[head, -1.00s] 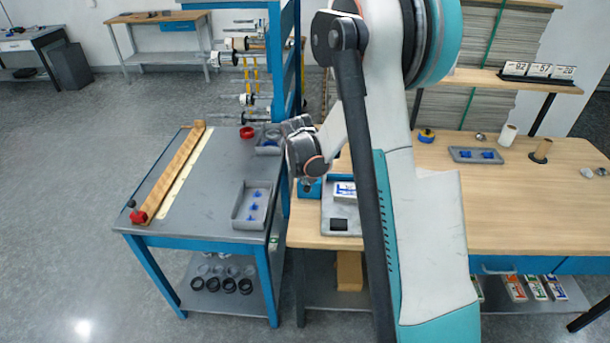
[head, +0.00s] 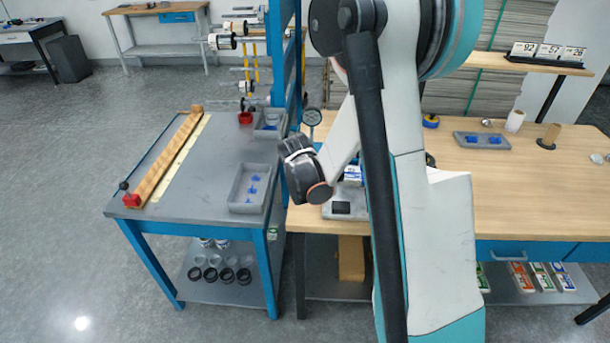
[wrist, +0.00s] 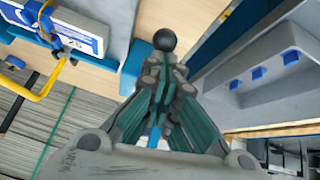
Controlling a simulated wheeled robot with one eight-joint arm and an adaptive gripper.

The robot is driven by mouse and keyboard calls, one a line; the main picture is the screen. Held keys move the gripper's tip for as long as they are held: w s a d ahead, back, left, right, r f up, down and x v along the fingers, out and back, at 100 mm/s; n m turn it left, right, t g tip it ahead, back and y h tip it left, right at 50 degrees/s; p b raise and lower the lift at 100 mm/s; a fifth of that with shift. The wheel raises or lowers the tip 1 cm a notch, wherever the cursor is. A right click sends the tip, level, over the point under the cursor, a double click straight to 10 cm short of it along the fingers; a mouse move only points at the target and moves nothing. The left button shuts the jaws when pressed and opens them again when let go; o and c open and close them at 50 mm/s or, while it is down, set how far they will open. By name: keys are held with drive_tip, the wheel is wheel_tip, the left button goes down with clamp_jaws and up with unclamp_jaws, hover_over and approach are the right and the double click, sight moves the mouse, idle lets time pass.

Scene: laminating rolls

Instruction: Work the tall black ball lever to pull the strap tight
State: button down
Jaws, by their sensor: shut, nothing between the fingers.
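In the wrist view, a black ball (wrist: 165,40) stands just beyond the fingertips of my gripper (wrist: 166,66). The fingers are together with nothing between them. I cannot tell whether they touch the ball. The ball's stem is hidden behind the fingers. A blue part (wrist: 132,70) shows just left of the ball. In the head view, my wrist and arm hide the gripper and this ball. Another, small black ball (head: 124,186) sits by a red block at the left table's front corner. I cannot make out a strap for certain.
A blue upright (head: 276,50) stands between the tables. The right wooden table (head: 500,215) has free room.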

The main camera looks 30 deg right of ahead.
drive_tip(key=shift+s+f, duration=0.25)
drive_tip(key=shift+a, duration=0.1)
drive_tip(key=w+r+p+v, duration=0.1)
drive_tip(key=p+v, duration=0.3)
drive_tip(key=v, duration=0.7)
drive_tip(key=shift+r+p, duration=0.25)
drive_tip(key=shift+p, duration=0.05)
drive_tip(key=shift+w, duration=0.1)
idle(0.6)
drive_tip(key=s+a+r+n+y+b, duration=0.1)
drive_tip(key=s+a+r, duration=0.2)
drive_tip(key=s, duration=0.4)
drive_tip(key=s+a+r+n+t+y+b, duration=0.1)
drive_tip(key=s+a+r+n+y, duration=0.1)
drive_tip(key=s+a, duration=0.4)
drive_tip(key=s+a+r+n+y+b, duration=0.1)
drive_tip(key=s+a+r, duration=0.3)
drive_tip(key=s, duration=0.5)
drive_tip(key=shift+a+r+n+t, duration=0.35)
drive_tip(key=shift+r+n, duration=0.15)
drive_tip(key=shift+r, duration=0.1)
